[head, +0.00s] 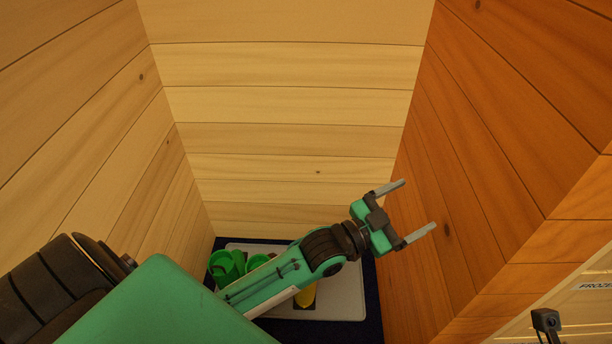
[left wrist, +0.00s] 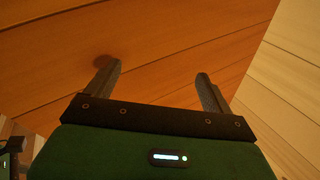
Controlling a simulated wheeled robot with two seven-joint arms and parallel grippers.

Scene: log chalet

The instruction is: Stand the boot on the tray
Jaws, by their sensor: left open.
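A light grey tray (head: 346,290) lies on a dark mat in the alcove, partly hidden by my left arm. Green boot-like shapes (head: 222,266) with open tops are at its left side. A yellow item (head: 306,297) shows just below my forearm, mostly hidden; I cannot tell whether it is a boot. My left gripper (head: 419,204) is open and empty, above and to the right of the tray, near the right-hand wall. In the left wrist view its two fingers (left wrist: 158,80) are apart, with only wooden wall beyond. My right gripper is not in view.
Pale plank walls (head: 290,105) stand at the back and left, and an orange plank wall (head: 490,150) is close on the right. A dark blue mat (head: 373,290) borders the tray. A pale panel with partly cut-off lettering (head: 590,290) is at lower right, near a small black device (head: 546,320).

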